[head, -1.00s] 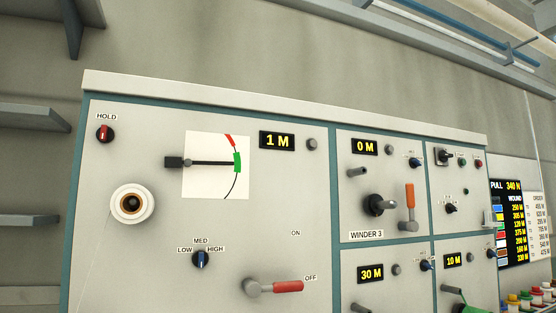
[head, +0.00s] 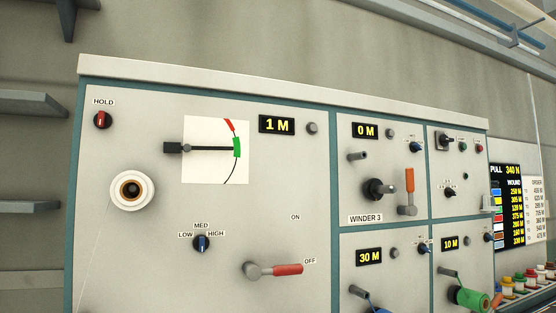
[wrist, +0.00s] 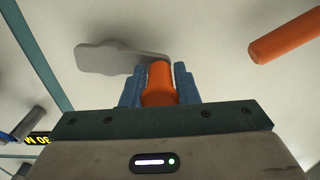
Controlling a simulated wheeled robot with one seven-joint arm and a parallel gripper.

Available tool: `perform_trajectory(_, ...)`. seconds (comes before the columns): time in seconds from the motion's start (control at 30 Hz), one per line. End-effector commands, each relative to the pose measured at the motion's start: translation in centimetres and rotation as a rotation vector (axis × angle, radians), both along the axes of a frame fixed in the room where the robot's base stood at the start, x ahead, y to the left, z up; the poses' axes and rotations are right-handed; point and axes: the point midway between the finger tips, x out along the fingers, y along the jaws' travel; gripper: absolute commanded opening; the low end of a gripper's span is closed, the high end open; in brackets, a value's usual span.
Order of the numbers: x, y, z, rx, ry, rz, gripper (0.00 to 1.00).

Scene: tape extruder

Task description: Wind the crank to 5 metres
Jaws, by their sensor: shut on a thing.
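In the wrist view my gripper (wrist: 160,85) has its blue fingers shut around an orange grip (wrist: 160,82). The grip joins a grey crank arm (wrist: 110,52) on a pale panel. My gripper does not show in the head view, and I cannot tell from there which crank it holds. In the head view the large panel's display (head: 277,125) reads 1 M. The winder 3 display (head: 365,131) reads 0 M, with an upright orange lever (head: 409,181) near it.
A red-handled lever (head: 275,269) points right toward OFF. A gauge (head: 216,150) has its needle at the green band. Other displays read 30 M (head: 369,257) and 10 M (head: 450,243). A second orange handle (wrist: 285,38) stands near my gripper in the wrist view.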

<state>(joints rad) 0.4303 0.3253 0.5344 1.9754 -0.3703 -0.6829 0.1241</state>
Motion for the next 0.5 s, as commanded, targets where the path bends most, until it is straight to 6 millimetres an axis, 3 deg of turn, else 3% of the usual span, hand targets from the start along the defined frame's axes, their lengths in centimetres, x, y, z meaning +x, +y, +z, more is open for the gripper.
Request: perform_trajectory(0.5,0.3,-0.8,2.1,0.0,-0.001,-0.002,0.0)
